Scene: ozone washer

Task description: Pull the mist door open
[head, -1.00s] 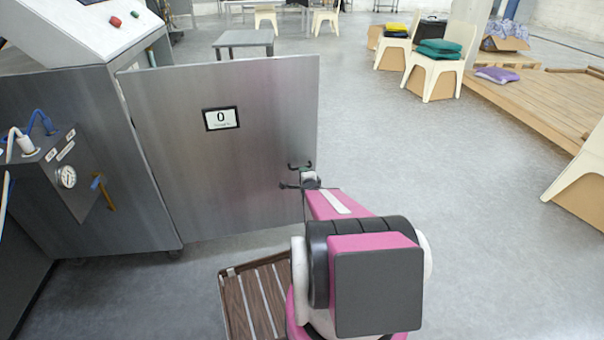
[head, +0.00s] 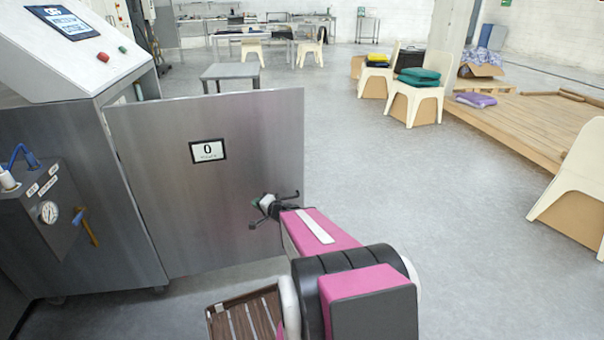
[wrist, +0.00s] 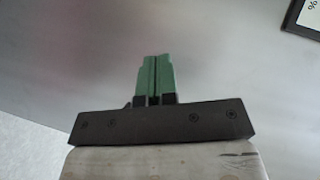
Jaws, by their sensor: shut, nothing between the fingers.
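The mist door (head: 150,170) is a grey metal panel with a small framed label (head: 208,151) reading 0. It stands swung out from the left cabinet, with its free edge on the right and a gap to the floor. My gripper (head: 260,203) is in front of the door's lower right face, left of the free edge. In the wrist view, my gripper's green fingers (wrist: 157,62) are shut together and empty, with the grey door face (wrist: 215,45) beyond them. Whether the tips touch the door cannot be told. No handle is clearly visible.
A slatted wooden item (head: 235,315) is low at front. Cream chairs (head: 418,95) and a wooden platform (head: 530,115) stand right. The middle floor is clear.

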